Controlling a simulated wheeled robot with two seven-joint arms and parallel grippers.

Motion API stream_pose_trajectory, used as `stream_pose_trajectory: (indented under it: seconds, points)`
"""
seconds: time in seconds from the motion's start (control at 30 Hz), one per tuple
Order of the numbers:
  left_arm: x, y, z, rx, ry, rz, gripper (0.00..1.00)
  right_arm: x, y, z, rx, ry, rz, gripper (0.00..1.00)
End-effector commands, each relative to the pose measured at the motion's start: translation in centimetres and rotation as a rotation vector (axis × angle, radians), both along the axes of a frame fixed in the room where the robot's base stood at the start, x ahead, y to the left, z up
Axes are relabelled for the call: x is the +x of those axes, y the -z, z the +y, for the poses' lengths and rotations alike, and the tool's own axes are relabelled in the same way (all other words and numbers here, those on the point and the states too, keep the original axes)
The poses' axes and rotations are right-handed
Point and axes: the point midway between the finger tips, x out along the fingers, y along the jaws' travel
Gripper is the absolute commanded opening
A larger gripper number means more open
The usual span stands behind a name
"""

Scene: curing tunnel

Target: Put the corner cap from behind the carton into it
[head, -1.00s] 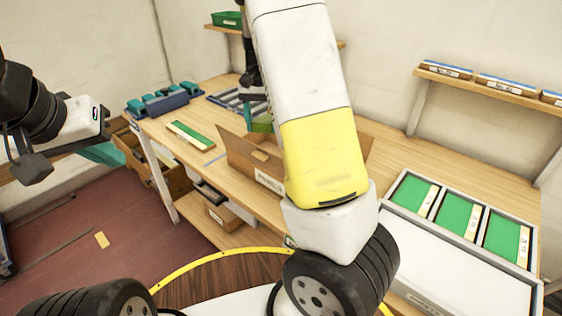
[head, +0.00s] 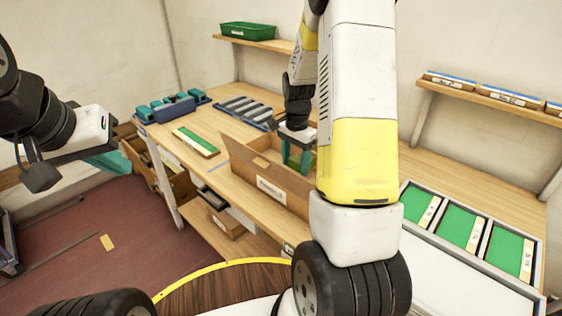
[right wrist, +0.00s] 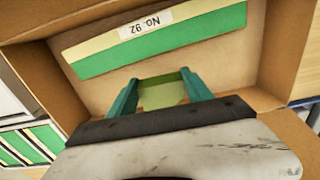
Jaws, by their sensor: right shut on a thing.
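The open cardboard carton (head: 250,172) stands on the wooden bench, its near wall labelled; my right arm covers its right part. My right gripper (head: 298,166) points down at the carton's opening. In the right wrist view its teal fingers (right wrist: 162,90) are shut on a yellow-green piece, the corner cap (right wrist: 162,94). Beyond the cap, inside the carton (right wrist: 240,75), lies a green and cream panel (right wrist: 160,50) marked "No. 92". I cannot tell whether the cap touches it. My left gripper (head: 108,163) hangs far left, away from the carton; its finger gap is unclear.
A green-and-cream panel (head: 196,142) lies left of the carton. A grey slotted rack (head: 245,112) and a blue holder with teal pieces (head: 172,106) stand farther back. A tray (head: 455,236) with green panels is at right. A green bin (head: 248,31) sits on a shelf.

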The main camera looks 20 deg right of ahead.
Motion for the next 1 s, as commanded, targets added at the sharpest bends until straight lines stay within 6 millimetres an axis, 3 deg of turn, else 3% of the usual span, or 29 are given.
stream_pose_trajectory:
  seconds: [0.4,0.73,0.77,0.8,0.87,1.0]
  points:
    - [0.0,0.0,0.0,0.000,0.000,0.000,0.00,0.0,4.3,0.0,0.000,0.000,0.001,0.21]
    - [0.0,0.0,0.0,0.000,0.000,0.000,0.00,0.0,4.6,0.0,0.000,-0.001,0.000,0.21]
    - [0.0,0.0,0.0,0.000,0.000,0.000,0.00,0.0,4.5,0.0,0.000,-0.001,0.000,0.64]
    - [0.0,0.0,0.0,0.000,0.000,0.000,0.00,0.0,4.5,0.0,0.000,-0.001,0.000,0.72]
    - [0.0,0.0,0.0,0.000,0.000,0.000,0.00,0.0,4.5,0.0,0.000,-0.001,0.000,0.80]
    - [0.0,0.0,0.0,0.000,0.000,0.000,0.00,0.0,4.5,0.0,0.000,-0.001,0.000,0.80]
